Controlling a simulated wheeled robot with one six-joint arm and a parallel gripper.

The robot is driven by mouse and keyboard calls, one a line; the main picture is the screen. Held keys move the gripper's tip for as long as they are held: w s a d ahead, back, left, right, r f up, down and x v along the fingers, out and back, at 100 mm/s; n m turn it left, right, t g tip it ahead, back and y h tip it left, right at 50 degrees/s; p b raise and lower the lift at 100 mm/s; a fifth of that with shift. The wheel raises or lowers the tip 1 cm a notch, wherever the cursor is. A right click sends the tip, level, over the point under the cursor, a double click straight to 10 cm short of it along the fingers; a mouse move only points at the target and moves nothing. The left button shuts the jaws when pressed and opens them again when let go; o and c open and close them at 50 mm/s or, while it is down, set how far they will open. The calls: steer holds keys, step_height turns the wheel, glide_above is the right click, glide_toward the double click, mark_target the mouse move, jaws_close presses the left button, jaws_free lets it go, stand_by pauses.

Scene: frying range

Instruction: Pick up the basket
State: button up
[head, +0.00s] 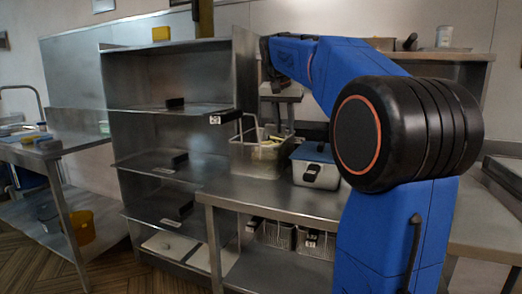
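A wire basket (258,161) with pale yellow contents stands on the steel counter, just right of the shelf rack. A thin bent metal frame rises at its left side. Two more wire baskets, a left one (276,234) and a right one (315,242), sit on the shelf under the counter. My blue arm reaches up and back to the left, its far end above and behind the basket on the counter. I cannot make out my gripper's fingers there. Nothing shows gripping any basket.
A steel shelf rack (172,65) stands left of the counter (290,199). A grey box with a blue-grey top (316,172) is close right of the basket. A side table (52,150) stands far left, with a yellow bucket (81,227) below. Floor between is clear.

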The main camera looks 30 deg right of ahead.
mark_target(286, 139)
steer(key=x, duration=0.5)
steer(key=shift+f, duration=0.15)
steer(key=shift+s+a+f+x, duration=0.1)
steer(key=shift+a+x, duration=0.05)
steer(key=shift+x, duration=0.7)
steer(key=shift+s+a+f+x, duration=0.1)
steer(key=shift+a+x, duration=0.05)
steer(key=shift+x, duration=0.75)
steer(key=shift+a+x, duration=0.15)
steer(key=shift+x, duration=0.7)
jaws_close()
